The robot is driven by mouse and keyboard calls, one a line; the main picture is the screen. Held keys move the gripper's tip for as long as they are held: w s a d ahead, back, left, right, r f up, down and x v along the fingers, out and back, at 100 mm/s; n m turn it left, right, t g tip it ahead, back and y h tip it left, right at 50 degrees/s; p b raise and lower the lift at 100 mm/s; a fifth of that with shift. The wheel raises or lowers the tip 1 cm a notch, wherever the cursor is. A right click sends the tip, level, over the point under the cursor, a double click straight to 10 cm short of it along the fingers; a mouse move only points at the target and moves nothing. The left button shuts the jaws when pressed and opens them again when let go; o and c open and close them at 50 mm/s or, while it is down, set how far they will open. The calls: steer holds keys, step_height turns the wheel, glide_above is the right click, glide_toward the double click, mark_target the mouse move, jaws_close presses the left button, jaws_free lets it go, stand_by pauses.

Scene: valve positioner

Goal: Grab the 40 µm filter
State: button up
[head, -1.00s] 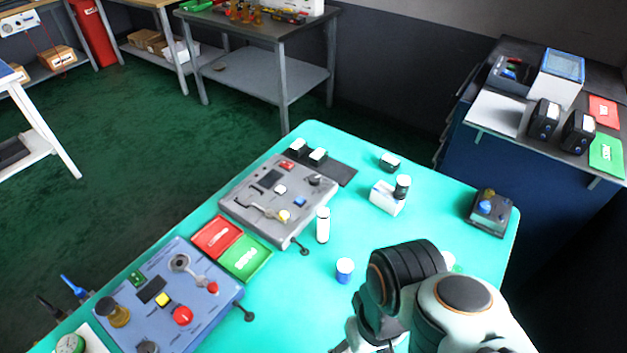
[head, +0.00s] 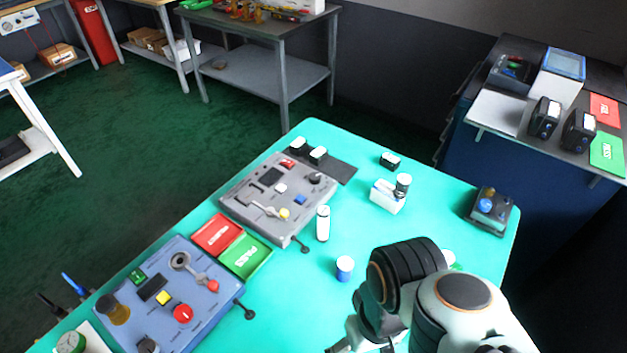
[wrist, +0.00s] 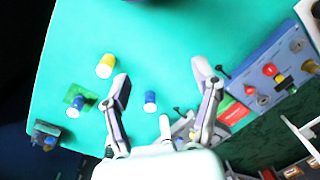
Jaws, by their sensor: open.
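No label reading 40 µm is legible, so I cannot tell which piece is that filter. A short white-and-blue cylinder (head: 345,268) stands upright on the teal table; a blue-topped cylinder shows in the wrist view (wrist: 150,102), between the lines of my fingers but apart from them. A yellow-topped cylinder (wrist: 105,66) and a blue one (wrist: 79,102) on a green patch (wrist: 72,92) stand left of my fingers. A tall white cylinder (head: 323,224) stands behind the short one. My gripper (wrist: 161,72) is open and empty; in the head view my arm mostly hides it.
A grey panel (head: 240,207) and a blue panel (head: 205,267) lie along the table's left side, with red (head: 217,231) and green (head: 247,258) trays between. A white block (head: 386,196) and a dark device (head: 491,212) stand at the right. Table around the short cylinder is clear.

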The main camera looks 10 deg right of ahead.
steer(key=w+r+m+t, duration=0.2)
steer(key=w+r, duration=0.2)
steer(key=w, duration=0.3)
steer(key=w+r+m+t, duration=0.1)
steer(key=w+r+m, duration=0.1)
steer(key=w+r, duration=0.35)
steer(key=m+g, duration=0.1)
steer(key=m, duration=0.2)
glide_above(323, 222)
steer(key=w, duration=0.3)
step_height(323, 222, down, 15)
steer(key=shift+g+h, duration=0.4)
steer(key=shift+g, duration=0.5)
steer(key=f, duration=0.5)
steer(key=s+f, duration=0.1)
steer(key=f, duration=0.9)
steer(key=shift+s+d, duration=0.2)
jaws_close()
